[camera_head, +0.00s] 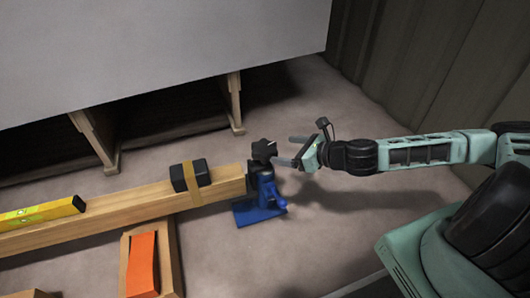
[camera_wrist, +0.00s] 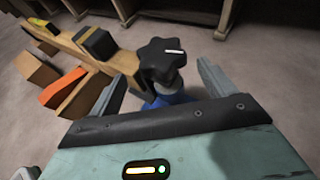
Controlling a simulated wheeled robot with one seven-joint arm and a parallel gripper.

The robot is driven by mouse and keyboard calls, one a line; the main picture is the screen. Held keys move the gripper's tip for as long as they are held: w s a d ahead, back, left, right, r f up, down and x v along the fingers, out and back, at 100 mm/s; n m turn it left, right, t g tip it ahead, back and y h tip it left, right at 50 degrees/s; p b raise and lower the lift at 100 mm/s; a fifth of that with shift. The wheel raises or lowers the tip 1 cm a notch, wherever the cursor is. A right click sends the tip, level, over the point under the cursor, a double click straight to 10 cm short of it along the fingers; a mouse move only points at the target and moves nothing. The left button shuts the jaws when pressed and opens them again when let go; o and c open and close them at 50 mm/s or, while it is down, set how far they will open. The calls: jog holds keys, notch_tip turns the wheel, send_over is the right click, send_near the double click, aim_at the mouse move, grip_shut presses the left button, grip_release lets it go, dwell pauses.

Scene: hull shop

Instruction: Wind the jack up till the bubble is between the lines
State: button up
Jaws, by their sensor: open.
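A blue jack (camera_head: 262,205) stands on the floor at the right end of a long wooden beam (camera_head: 120,208). A black star-shaped knob (camera_head: 263,149) sits on top of the jack. The knob (camera_wrist: 160,60) also shows in the wrist view, between my fingers and a little beyond them. A yellow level (camera_head: 45,212) lies on the beam at the left; its bubble is too small to read here. My gripper (camera_head: 290,151) is open and empty, its fingers pointing at the knob from the right. I cannot tell whether a fingertip touches the knob.
A black block (camera_head: 190,175) sits on the beam near the jack. An orange wedge (camera_head: 142,264) rests on a wooden block in front of the beam. A large grey panel (camera_head: 150,45) on wooden supports stands behind.

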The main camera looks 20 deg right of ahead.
aim_at(269, 149)
jog(key=b+x, duration=0.3)
jog(key=x, duration=0.5)
jog(key=shift+s+f, duration=0.1)
jog(key=shift+s, duration=0.05)
jog(key=shift+w+a+b, duration=0.3)
jog(key=shift+w+a, duration=0.1)
jog(key=shift+w, duration=0.1)
jog(key=c, duration=0.7)
